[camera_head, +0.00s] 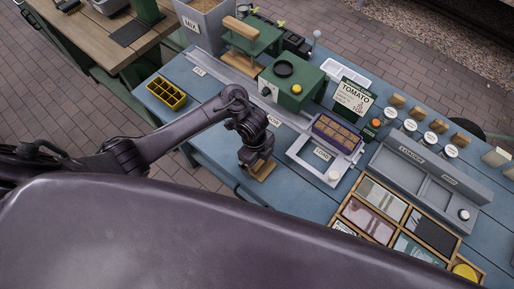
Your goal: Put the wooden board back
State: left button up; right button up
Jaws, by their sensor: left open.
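My left arm comes in from the left, and its dark gripper (257,165) points down at the blue table. It is open. A small light-brown wooden board (265,174) lies right under the gripper, close to the table's near edge. The fingers cover part of the board, and I cannot tell whether they touch it. Another flat wooden piece (240,66) lies at the foot of the green press with a wooden handle. My right gripper is not in view.
Around the gripper stand a yellow divided tray (165,92), a green box (292,84) with a yellow knob, and a purple tray (337,133) with brown cells on a grey stand. A wooden sectioned case (398,215) is at right. Blue tabletop (300,200) is bare right of the gripper.

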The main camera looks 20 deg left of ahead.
pick_arm(q)
notch_tip(320, 180, up, 11)
jog(key=a+p, duration=0.1)
jog(key=p, duration=0.4)
jog(key=shift+w+a+f, duration=0.15)
jog(key=shift+w+f, duration=0.05)
jog(key=shift+w, duration=0.05)
jog(key=shift+s+f, duration=0.1)
